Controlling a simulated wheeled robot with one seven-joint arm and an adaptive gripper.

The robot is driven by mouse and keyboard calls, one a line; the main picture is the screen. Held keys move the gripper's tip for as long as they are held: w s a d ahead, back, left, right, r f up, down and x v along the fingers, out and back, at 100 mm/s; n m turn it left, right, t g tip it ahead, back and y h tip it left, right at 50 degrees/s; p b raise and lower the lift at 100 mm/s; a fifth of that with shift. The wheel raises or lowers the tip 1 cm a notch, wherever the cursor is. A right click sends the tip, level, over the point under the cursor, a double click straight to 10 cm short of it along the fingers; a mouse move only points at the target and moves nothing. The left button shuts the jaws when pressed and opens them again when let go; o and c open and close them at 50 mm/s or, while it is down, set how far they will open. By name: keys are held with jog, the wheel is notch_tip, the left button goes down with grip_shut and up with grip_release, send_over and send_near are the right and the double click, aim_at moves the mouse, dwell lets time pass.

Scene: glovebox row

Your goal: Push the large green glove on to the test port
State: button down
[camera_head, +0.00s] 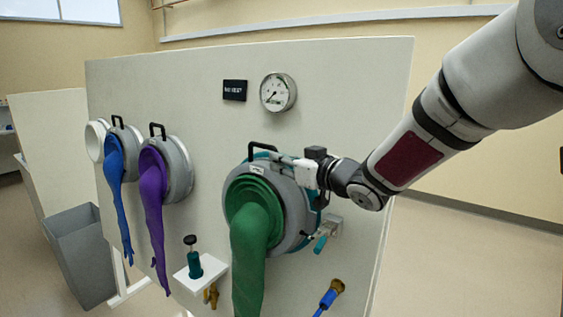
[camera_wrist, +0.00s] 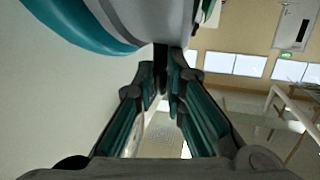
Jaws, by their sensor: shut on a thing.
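The large green glove (camera_head: 250,228) hangs from a grey ring (camera_head: 292,200) low on the panel's right side, its sleeve drooping. A black handle (camera_head: 262,147) stands on top of the ring. My gripper (camera_head: 284,160) reaches in from the right and is shut on the handle, which shows as a dark bar (camera_wrist: 160,65) between the fingertips (camera_wrist: 166,82) in the wrist view. A teal rim, which I take for the test port (camera_head: 318,222), shows behind the ring's right edge. It also shows in the wrist view (camera_wrist: 85,28). I cannot tell whether ring and port touch.
Blue (camera_head: 114,165) and purple (camera_head: 153,200) gloves hang on rings to the left, beside an empty white port (camera_head: 95,142). A gauge (camera_head: 278,92) is above. A small shelf (camera_head: 202,270) with a valve and a teal-handled lever (camera_head: 321,243) stick out nearby. A grey bin (camera_head: 75,255) stands left.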

jog(key=shift+w+d, duration=0.2)
jog(key=shift+d, duration=0.05)
jog(key=c, duration=1.6)
grip_release()
jog(key=shift+o, duration=0.2)
jog(key=shift+f, duration=0.1)
jog(key=shift+s, duration=0.1)
